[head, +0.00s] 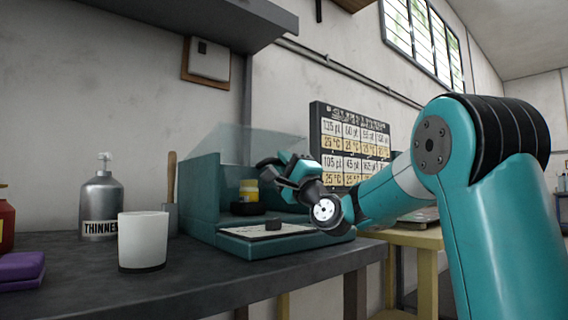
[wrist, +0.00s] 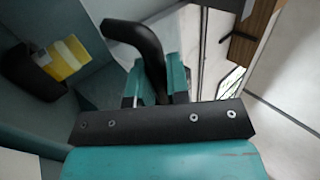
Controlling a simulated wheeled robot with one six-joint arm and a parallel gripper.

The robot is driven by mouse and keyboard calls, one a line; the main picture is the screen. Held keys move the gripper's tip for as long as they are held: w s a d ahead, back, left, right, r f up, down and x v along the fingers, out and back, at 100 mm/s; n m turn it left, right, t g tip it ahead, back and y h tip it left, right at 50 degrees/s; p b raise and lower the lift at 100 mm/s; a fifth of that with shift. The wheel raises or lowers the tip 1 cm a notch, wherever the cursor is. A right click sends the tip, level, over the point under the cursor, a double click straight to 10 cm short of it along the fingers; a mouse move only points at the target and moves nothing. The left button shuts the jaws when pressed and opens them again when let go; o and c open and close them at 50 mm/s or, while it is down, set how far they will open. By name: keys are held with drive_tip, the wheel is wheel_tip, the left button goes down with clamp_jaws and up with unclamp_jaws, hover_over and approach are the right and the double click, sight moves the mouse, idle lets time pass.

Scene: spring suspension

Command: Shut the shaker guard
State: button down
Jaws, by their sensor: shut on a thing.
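The shaker is a teal box (head: 203,200) on the dark bench, with a yellow-and-white container (head: 249,186) in a black holder inside. Its clear guard (head: 245,142) is raised and tilted up over the box. My gripper (head: 275,170) is at the guard's front right edge. In the wrist view, my gripper's teal fingers (wrist: 160,80) are closed around a curved black handle (wrist: 137,36). The container also shows in the wrist view (wrist: 66,60), left of the fingers. The handle's gripped end is partly hidden by the fingers.
A white cup (head: 143,242), a metal thinner bottle (head: 101,202) and purple blocks (head: 20,270) stand left on the bench (head: 190,285). A shelf (head: 200,20) hangs above the left side. A yellow-legged table (head: 415,238) is to the right.

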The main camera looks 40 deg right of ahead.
drive_tip(key=c, duration=1.1)
unclamp_jaws()
drive_tip(key=b+v, duration=1)
drive_tip(key=v, duration=0.5)
drive_tip(key=shift+s+f, duration=0.1)
drive_tip(key=shift+f, duration=0.3)
drive_tip(key=shift+b+v, duration=0.85)
drive_tip(key=shift+s+r, duration=0.15)
drive_tip(key=shift+s, duration=0.05)
